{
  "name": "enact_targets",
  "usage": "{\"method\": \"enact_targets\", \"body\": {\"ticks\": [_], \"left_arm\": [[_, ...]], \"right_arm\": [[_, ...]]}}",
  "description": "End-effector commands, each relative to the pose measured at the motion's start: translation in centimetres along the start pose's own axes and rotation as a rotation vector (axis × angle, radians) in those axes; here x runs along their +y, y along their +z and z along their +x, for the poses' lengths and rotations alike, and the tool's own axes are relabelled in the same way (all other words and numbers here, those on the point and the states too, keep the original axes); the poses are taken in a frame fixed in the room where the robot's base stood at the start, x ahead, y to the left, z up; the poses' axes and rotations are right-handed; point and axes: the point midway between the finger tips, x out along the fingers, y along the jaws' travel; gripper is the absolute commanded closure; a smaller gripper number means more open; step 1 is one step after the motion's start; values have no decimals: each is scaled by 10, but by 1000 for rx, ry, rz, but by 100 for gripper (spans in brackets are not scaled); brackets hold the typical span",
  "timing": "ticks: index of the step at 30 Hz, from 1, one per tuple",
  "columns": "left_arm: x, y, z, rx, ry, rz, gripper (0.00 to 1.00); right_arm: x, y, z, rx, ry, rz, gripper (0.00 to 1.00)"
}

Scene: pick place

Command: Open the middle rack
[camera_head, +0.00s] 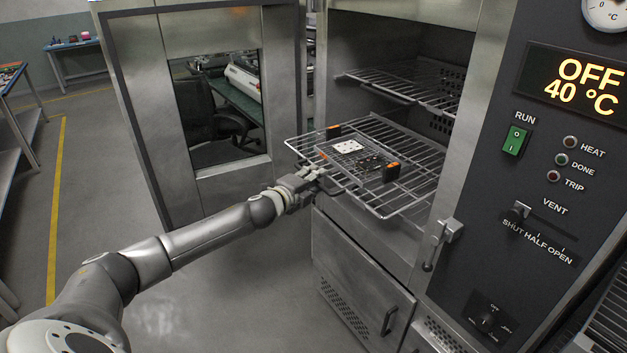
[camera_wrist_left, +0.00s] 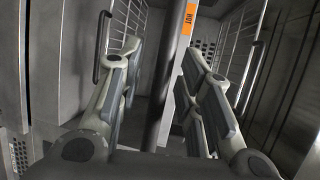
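The middle rack (camera_head: 408,204) is a wire shelf that sticks out of the open oven chamber. A flat tray (camera_head: 375,158) with orange end pieces lies on it. My left gripper (camera_head: 318,178) is at the rack's front edge, near its left side. In the left wrist view my left gripper's two fingers (camera_wrist_left: 162,95) stand wide apart. A metal bar (camera_wrist_left: 166,75) and a pale strip with an orange HOT label (camera_wrist_left: 190,18) run between them. I cannot tell whether the fingers touch the bar. My right gripper is not in view.
An upper wire rack (camera_head: 425,88) sits inside the chamber. The oven door (camera_head: 180,185) with a window stands open at the left. A control panel (camera_head: 570,150) reading OFF 40 °C is at the right. The floor (camera_head: 215,290) in front is clear.

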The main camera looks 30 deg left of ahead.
Motion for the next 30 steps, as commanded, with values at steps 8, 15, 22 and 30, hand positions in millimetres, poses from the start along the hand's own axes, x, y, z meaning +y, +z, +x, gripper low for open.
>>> {"method": "enact_targets", "body": {"ticks": [8, 15, 22, 30], "left_arm": [[0, 1, -6, -1, 0, 1, 67], [2, 0, -36, 0, 3, 2, 67], [2, 0, -67, 0, 4, 1, 67], [2, 0, -98, 0, 4, 2, 67]], "right_arm": [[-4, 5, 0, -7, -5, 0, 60], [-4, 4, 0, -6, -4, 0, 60], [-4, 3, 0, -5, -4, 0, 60], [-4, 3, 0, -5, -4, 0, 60]]}}
